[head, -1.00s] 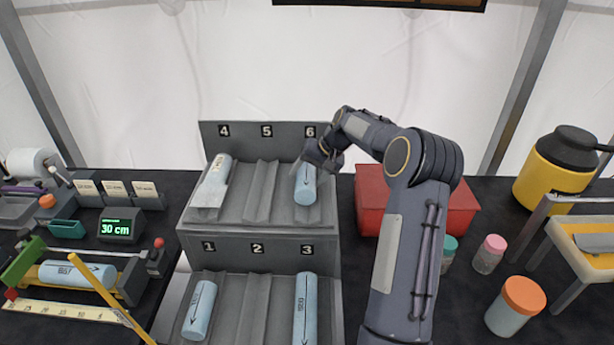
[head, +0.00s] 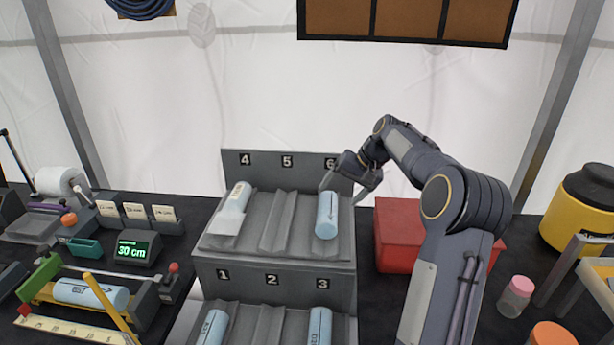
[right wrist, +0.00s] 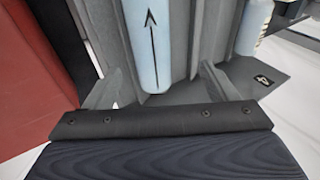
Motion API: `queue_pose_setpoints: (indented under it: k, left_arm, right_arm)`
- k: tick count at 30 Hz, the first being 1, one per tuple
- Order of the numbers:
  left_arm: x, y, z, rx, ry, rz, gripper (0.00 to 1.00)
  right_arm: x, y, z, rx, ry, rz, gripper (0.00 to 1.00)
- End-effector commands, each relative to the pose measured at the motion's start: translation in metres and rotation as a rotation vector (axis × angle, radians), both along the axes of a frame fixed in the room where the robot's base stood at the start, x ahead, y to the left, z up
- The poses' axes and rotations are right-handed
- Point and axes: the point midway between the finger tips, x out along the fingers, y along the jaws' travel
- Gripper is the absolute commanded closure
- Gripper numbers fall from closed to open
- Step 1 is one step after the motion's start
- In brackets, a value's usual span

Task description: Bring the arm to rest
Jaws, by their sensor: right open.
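My right gripper (head: 341,196) is open above the far end of the blue cylinder (head: 327,217) in compartment 6 of the grey rack (head: 276,268). The cylinder lies tilted in its groove. In the right wrist view, my right gripper's fingers (right wrist: 160,84) are spread to either side of that cylinder (right wrist: 153,40), which has a black arrow. Nothing is held; I cannot tell the exact gap to the cylinder. A second blue cylinder (head: 231,205) lies in compartment 4, and compartment 5 is empty. My left gripper is not in view.
More cylinders lie in compartments 1 (head: 212,328) and 3 (head: 319,327). A red box (head: 398,235) stands right of the rack, near my right arm. A measuring jig (head: 90,292) and a 30 cm display (head: 133,250) stand left. Jars (head: 516,296) stand right.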

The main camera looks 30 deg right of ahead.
Motion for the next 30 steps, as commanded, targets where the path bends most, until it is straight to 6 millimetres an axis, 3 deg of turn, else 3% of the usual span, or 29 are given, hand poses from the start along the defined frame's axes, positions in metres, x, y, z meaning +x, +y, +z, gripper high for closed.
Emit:
queue_pose_setpoints:
  k: [8, 11, 14, 18, 22, 26, 30]
  left_arm:
    - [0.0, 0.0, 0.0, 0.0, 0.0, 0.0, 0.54]
    - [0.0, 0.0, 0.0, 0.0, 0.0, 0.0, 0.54]
    - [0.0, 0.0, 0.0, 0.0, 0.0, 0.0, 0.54]
    - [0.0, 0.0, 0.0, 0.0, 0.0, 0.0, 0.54]
    - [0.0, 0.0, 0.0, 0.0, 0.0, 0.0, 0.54]
    - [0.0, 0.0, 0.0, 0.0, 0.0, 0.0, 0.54]
    - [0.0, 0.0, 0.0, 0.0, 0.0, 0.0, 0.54]
  right_arm:
    - [-0.002, 0.007, 0.006, -0.006, -0.005, 0.009, 0.21]
    - [-0.013, 0.031, 0.02, -0.024, -0.013, 0.045, 0.21]
    - [-0.036, 0.07, 0.04, -0.055, -0.03, 0.101, 0.21]
    - [-0.087, 0.132, 0.057, -0.107, -0.061, 0.19, 0.21]
    - [-0.142, 0.183, 0.057, -0.148, -0.096, 0.269, 0.21]
    - [-0.2, 0.226, 0.039, -0.18, -0.137, 0.346, 0.21]
    - [-0.252, 0.261, 0.009, -0.203, -0.181, 0.419, 0.21]
